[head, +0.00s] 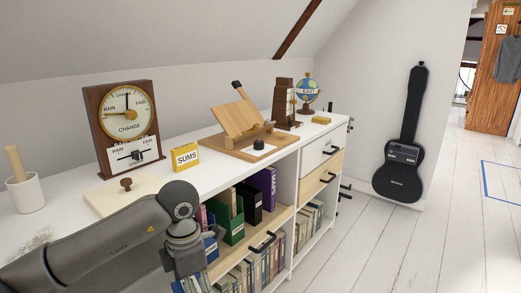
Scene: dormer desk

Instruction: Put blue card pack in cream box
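My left arm comes in from the lower left, and its gripper (190,272) points down in front of the cabinet's edge. A blue piece with a white label (181,286) shows at its fingers at the bottom of the head view. This may be the blue card pack, mostly hidden by the gripper; I cannot tell whether the fingers hold it. A flat cream box (108,192) with a brown knob on its lid lies on the white cabinet top, behind my arm, which covers part of it. My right gripper is not in view.
On the cabinet top (215,175) stand a weather dial (127,128), a yellow SUMS pack (185,157), a white mortar (27,194), a wooden stand (238,118), a metronome-like wooden piece (284,103) and a globe (307,90). Binders (232,222) fill the shelf below.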

